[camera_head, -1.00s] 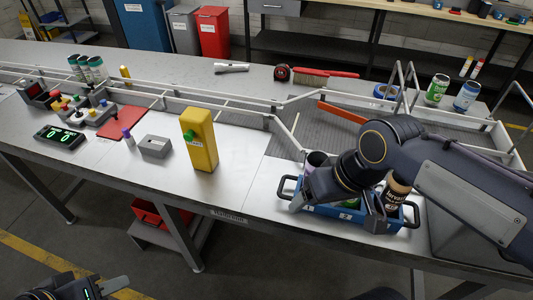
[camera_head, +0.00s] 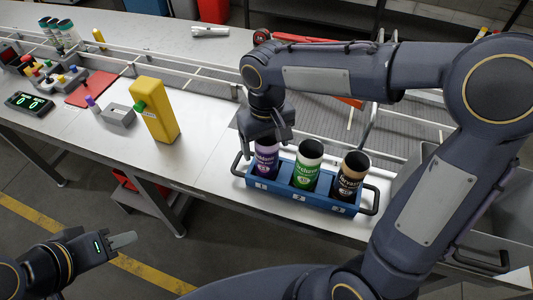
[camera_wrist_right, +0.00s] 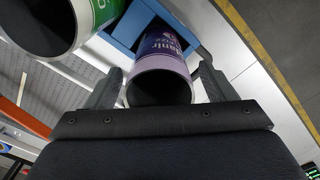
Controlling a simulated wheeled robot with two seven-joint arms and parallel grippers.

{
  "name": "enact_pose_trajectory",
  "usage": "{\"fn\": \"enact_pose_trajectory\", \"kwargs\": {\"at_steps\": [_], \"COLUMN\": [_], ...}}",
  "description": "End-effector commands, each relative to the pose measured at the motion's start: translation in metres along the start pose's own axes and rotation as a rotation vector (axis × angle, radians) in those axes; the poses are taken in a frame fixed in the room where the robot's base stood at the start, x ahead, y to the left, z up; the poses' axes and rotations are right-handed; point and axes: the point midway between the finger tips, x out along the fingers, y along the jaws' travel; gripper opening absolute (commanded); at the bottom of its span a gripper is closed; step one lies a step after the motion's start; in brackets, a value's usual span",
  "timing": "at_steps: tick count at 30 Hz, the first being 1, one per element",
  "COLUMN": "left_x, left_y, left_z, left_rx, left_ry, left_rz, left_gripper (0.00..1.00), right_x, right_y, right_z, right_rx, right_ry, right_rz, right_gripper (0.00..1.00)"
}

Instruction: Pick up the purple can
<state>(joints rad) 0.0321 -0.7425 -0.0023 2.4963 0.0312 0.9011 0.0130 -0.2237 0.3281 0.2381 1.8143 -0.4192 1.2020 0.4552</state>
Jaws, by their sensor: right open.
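The purple can (camera_head: 266,158) stands upright in the leftmost slot, marked 1, of the blue tray (camera_head: 273,188). My right gripper (camera_head: 267,138) is directly above it, pointing down, with its fingers at the can's upper part. In the right wrist view the purple can (camera_wrist_right: 163,62) has its open dark mouth between the two spread fingers of the right gripper (camera_wrist_right: 158,88). Gaps show between can and fingers. My left gripper (camera_head: 122,241) is at the lower left, away from the table; its finger opening is unclear.
A green can (camera_head: 306,166) and a brown-black can (camera_head: 350,178) stand in the tray's other slots. A yellow device (camera_head: 155,110) and a grey block (camera_head: 117,117) stand left on the table. Conveyor rails (camera_head: 205,83) run behind.

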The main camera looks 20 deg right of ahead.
Motion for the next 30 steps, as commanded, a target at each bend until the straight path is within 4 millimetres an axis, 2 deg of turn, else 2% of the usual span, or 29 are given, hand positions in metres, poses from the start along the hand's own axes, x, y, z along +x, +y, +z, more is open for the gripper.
{"fn": "enact_pose_trajectory", "kwargs": {"at_steps": [3, 6, 13, 24, 30], "left_x": [-0.002, -0.002, -0.002, -0.002, -0.002], "left_y": [0.001, 0.001, 0.001, 0.001, 0.001], "left_z": [-0.001, -0.001, -0.001, -0.001, -0.001], "left_rx": [0.000, 0.000, 0.000, 0.000, 0.000], "left_ry": [0.000, 0.000, 0.000, 0.000, 0.000], "left_rz": [0.000, 0.000, 0.000, 0.000, 0.000], "left_gripper": [0.36, 0.36, 0.36, 0.36, 0.36], "right_x": [0.017, 0.024, 0.025, 0.025, 0.025], "right_y": [0.001, 0.000, 0.000, 0.000, 0.000], "right_z": [0.000, -0.001, -0.001, -0.001, -0.001], "right_rx": [0.000, 0.001, 0.001, 0.001, 0.001], "right_ry": [-0.003, 0.000, 0.001, 0.001, 0.001], "right_rz": [0.001, 0.000, -0.001, -0.001, -0.001], "right_gripper": [0.77, 0.77, 0.77, 0.31, 0.30]}}
